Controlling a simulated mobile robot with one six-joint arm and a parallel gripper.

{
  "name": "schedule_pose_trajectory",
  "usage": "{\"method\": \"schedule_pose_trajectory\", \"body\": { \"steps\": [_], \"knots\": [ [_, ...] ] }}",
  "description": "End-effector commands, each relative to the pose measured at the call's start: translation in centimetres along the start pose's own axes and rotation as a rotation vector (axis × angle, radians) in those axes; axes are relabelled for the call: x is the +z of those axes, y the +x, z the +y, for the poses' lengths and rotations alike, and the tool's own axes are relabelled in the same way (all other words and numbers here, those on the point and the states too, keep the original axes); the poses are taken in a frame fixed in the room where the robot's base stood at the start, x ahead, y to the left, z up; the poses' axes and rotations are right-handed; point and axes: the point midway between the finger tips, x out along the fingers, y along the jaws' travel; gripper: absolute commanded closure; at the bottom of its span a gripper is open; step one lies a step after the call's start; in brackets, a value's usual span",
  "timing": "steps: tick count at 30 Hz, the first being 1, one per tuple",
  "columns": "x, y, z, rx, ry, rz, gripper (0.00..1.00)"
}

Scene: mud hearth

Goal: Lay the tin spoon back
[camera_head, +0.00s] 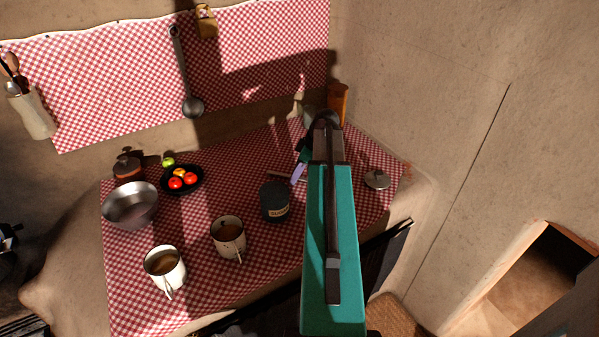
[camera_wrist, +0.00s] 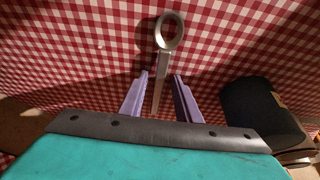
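The tin spoon (camera_wrist: 168,32) is grey, with a round end pointing away and a thin handle running back toward my gripper. In the wrist view it appears to lie on the red checked cloth (camera_wrist: 70,50). My gripper (camera_wrist: 161,75) has two lilac fingers standing apart, one on each side of the handle, with gaps showing on both sides. How far the fingers are above the cloth is hard to tell. In the head view a lilac finger of my gripper (camera_head: 298,172) shows beside my teal arm, and the arm hides most of the spot.
A dark sugar canister (camera_head: 275,203) stands close left of my gripper; in the wrist view it is at right. Two mugs (camera_head: 228,238) (camera_head: 165,268), a metal bowl (camera_head: 130,206) and a black fruit plate (camera_head: 194,188) stand further left. A lid (camera_head: 377,180) lies right.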

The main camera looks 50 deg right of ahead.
Motion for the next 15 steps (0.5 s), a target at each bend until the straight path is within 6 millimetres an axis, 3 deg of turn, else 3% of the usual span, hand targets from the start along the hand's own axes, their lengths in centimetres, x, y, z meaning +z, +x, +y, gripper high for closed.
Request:
{"method": "schedule_pose_trajectory", "body": {
  "steps": [15],
  "knots": [
    [-0.1, -1.4, 0.0, 0.001, 0.001, 0.0, 0.7]
  ]
}}
